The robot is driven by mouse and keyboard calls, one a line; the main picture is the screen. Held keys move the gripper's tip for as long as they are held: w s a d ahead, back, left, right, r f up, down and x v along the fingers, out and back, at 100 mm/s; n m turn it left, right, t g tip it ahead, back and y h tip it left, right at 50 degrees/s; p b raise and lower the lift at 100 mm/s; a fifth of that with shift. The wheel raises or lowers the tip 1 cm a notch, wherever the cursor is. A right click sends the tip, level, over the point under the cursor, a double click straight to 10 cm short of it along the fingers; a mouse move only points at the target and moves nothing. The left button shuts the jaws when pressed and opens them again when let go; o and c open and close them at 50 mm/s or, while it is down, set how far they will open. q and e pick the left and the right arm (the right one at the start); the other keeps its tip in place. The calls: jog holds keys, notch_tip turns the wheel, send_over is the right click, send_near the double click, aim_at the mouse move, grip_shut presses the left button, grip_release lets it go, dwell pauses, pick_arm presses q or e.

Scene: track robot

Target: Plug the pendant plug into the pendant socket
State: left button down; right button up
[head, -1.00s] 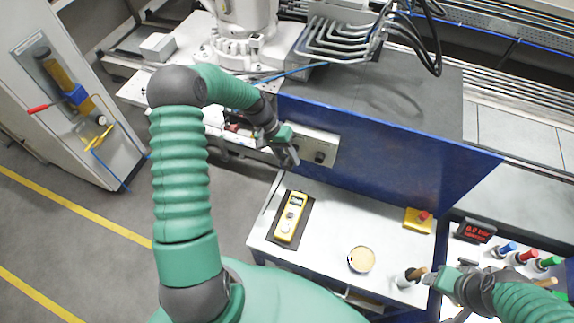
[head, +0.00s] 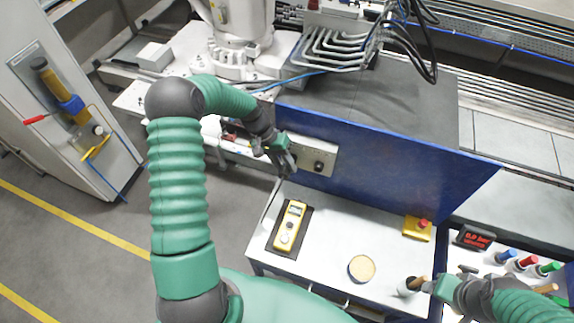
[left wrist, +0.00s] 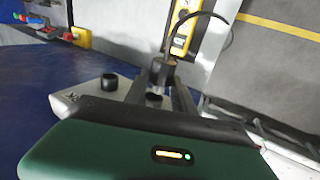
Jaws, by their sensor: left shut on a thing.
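My left gripper (head: 286,166) is shut on the dark pendant plug, at the left end of a light grey panel (head: 325,150) on the blue wall. In the left wrist view the plug (left wrist: 160,72) sits between the fingers, with a dark cable (left wrist: 205,15) arching from it. The panel (left wrist: 75,100) there shows a dark round fitting (left wrist: 108,82) and another (left wrist: 153,98) near the fingers. Which is the pendant socket, and whether the plug touches one, I cannot tell. The yellow pendant (head: 290,226) lies on a dark mat. My right gripper (head: 450,283) is at lower right; its jaws are unclear.
The blue wall (head: 400,165) rises behind the white table (head: 335,225). A round tan disc (head: 361,268), a yellow box with a red button (head: 418,228) and a wooden-handled tool in a holder (head: 411,286) stand there. A red display (head: 475,237) is at right.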

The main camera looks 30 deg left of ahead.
pick_arm(q)
jog(key=shift+a, duration=0.2)
jog(key=shift+d+r, duration=0.1)
jog(key=shift+d, duration=0.35)
jog(key=shift+w+d, duration=0.1)
jog(key=shift+d, duration=0.25)
jog(key=shift+a, duration=0.25)
jog(key=shift+a, duration=0.25)
jog(key=shift+w+d, duration=0.1)
jog(key=shift+w+a, duration=0.25)
jog(key=shift+w, duration=0.4)
